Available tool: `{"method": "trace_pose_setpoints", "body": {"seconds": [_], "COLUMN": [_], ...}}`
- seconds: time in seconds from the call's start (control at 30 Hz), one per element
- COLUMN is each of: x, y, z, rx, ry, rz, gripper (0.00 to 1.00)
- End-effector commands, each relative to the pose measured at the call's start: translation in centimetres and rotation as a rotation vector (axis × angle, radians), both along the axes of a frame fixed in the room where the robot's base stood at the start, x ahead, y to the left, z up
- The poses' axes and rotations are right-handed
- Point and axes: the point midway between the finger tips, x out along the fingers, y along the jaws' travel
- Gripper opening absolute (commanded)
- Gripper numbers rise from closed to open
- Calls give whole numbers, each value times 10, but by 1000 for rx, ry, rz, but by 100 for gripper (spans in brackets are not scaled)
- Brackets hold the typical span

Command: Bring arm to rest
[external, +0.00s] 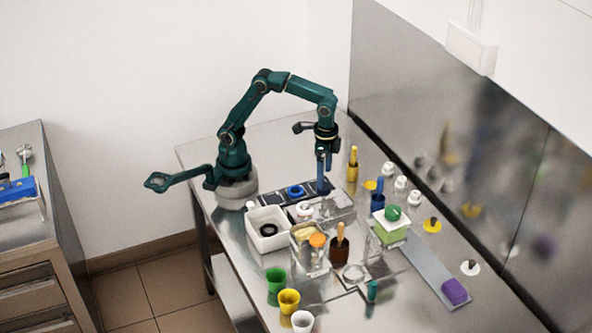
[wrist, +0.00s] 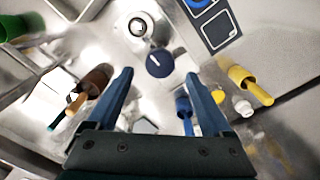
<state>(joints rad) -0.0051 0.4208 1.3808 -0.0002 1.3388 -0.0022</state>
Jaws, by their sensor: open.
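My gripper (external: 323,172) hangs from the teal arm and points down over the steel table, near the back of the cluster of items. In the wrist view my gripper (wrist: 158,92) shows two blue fingers spread apart with nothing between them. Below and ahead of the fingers is a round steel part with a dark blue knob (wrist: 160,63). The arm is raised in an arch from its base at the left end of the table. I cannot tell the exact height of the fingertips above the table.
Around the gripper stand a yellow-handled item (external: 352,165), a blue cup (external: 377,196), a white bin (external: 267,230) and a brown pot (external: 339,247). Green (external: 276,285) and yellow (external: 289,301) cups stand in front. A steel wall (external: 430,110) bounds the right. The table behind the arm is clear.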

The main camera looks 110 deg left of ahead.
Motion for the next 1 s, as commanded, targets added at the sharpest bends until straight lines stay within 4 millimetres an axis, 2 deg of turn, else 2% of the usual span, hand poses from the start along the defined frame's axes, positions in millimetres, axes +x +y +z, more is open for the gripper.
{"method": "trace_pose_setpoints", "body": {"seconds": [0.13, 0.47, 0.6, 0.67, 0.8, 1.0], "x": [0, 0, -1, -7, -33, -75], "y": [0, 0, 0, 0, -1, -1], "z": [10, 12, 29, 40, 64, 78], "rx": [0, 0, 0, 1, 0, 1], "ry": [-1, -2, -54, -82, -163, -279], "rz": [0, 0, 0, -1, -2, -4], "gripper": [84, 84, 84, 84, 84, 84]}}
